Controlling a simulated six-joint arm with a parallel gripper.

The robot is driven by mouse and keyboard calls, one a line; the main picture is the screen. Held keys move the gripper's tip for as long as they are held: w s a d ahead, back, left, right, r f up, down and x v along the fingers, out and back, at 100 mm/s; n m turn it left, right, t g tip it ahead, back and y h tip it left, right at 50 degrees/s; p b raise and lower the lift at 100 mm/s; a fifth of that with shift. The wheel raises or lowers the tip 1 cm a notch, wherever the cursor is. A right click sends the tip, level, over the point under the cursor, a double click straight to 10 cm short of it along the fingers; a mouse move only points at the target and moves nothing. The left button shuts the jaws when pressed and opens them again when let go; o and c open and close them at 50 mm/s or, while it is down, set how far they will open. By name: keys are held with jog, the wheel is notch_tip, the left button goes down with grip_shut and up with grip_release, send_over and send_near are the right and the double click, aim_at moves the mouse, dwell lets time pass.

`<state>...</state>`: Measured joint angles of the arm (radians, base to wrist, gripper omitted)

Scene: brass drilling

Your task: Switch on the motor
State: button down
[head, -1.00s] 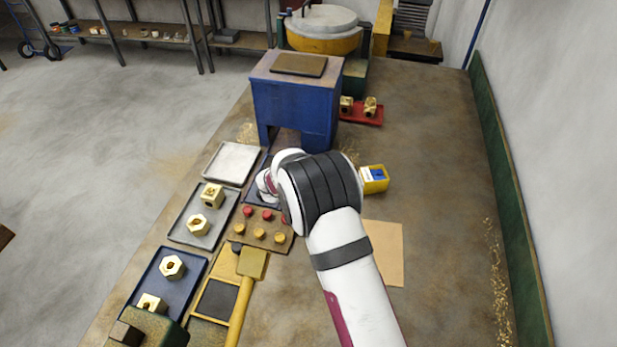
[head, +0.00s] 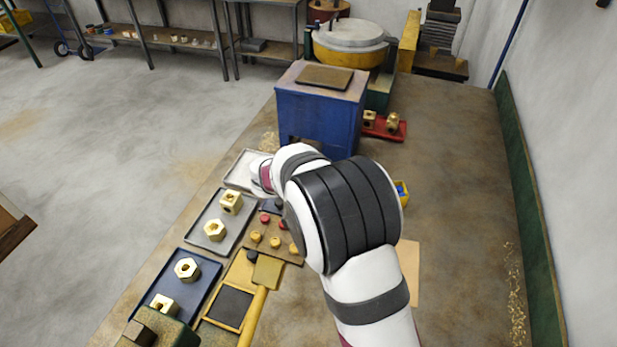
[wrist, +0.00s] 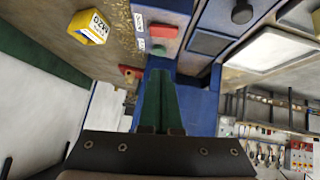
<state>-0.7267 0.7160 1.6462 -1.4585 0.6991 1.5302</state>
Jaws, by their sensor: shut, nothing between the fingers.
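In the wrist view a small switch box shows a red part (wrist: 164,31) and a green button (wrist: 158,49), with white labels beside them. It is probably the motor switch, and my arm hides it in the head view. My gripper (wrist: 162,74) is shut and empty, its two green fingers side by side. The fingertips appear just below the green button in the picture; I cannot tell whether they touch anything. The blue machine housing (head: 318,118) stands beyond my arm in the head view and behind the fingers in the wrist view (wrist: 200,105).
A board with red and yellow knobs (head: 275,242) lies left of my arm. Grey (head: 240,215) and blue (head: 205,268) trays hold brass parts. A yellow box (head: 403,192) is partly hidden behind my arm. A red tray (head: 385,127) holds brass pieces. The right bench is mostly clear.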

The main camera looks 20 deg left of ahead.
jog(key=v, duration=0.4)
jog(key=shift+s, duration=0.1)
jog(key=x, duration=0.6)
jog(key=d+x, duration=0.1)
jog(key=x, duration=0.2)
jog(key=shift+d+r, duration=0.1)
jog(key=shift+r, duration=0.05)
jog(key=f, duration=0.2)
jog(key=w+f, duration=0.1)
jog(key=shift+d+f, duration=0.25)
jog(key=shift+f, duration=0.6)
jog(key=shift+d, duration=0.1)
